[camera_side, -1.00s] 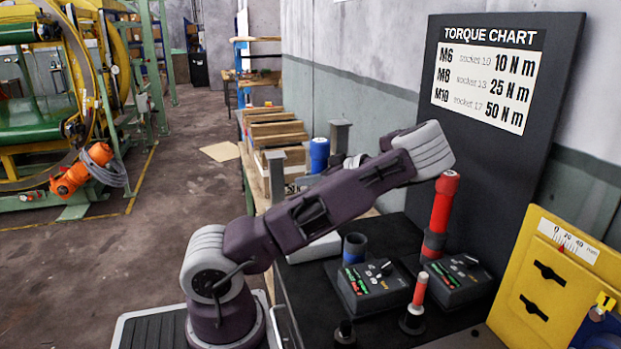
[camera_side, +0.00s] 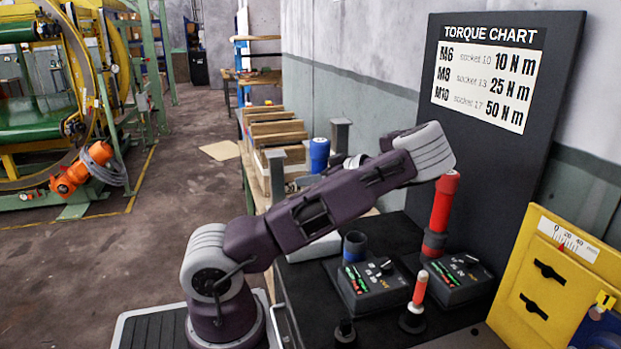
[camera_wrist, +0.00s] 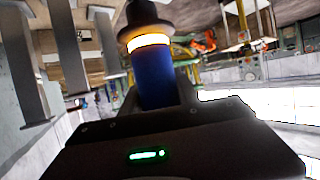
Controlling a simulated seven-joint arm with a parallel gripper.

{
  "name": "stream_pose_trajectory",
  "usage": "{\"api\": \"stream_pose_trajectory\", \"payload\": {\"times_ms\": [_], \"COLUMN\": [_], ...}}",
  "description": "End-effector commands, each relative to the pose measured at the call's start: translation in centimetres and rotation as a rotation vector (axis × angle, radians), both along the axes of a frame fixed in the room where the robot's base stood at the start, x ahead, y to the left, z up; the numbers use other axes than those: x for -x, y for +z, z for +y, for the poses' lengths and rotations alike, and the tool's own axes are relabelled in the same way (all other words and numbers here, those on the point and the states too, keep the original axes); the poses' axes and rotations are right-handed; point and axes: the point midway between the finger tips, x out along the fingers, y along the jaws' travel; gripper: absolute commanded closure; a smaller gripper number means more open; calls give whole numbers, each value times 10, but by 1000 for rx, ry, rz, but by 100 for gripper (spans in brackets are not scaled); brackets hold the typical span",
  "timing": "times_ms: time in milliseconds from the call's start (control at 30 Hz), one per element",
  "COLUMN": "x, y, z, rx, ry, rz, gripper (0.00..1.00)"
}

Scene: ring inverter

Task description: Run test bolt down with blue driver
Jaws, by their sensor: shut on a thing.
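The blue driver (camera_side: 319,155) stands upright beyond my arm in the side view, its blue top showing between two grey posts. In the wrist view the blue driver (camera_wrist: 153,80) rises from my gripper (camera_wrist: 158,103), which is shut on its body. A yellow-white ring glows below a dark collar at the driver's far end. In the side view my arm hides my gripper and the driver's lower part. I cannot make out the test bolt in either view.
Grey posts (camera_side: 277,175) stand close to the blue driver. A red driver (camera_side: 441,215) stands in a holder, beside a blue-rimmed empty-looking holder (camera_side: 355,247). The torque chart board (camera_side: 495,180) stands behind.

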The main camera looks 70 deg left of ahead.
Motion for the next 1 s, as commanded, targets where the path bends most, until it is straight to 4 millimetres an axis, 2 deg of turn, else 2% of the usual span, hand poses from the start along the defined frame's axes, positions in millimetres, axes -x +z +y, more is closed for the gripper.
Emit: {"api": "stream_pose_trajectory", "payload": {"times_ms": [367,1000], "x": [0,0], "y": [4,49], "z": [0,0], "rx": [2,-2], "ry": [0,-1], "rz": [-1,-1], "gripper": [100,100]}}
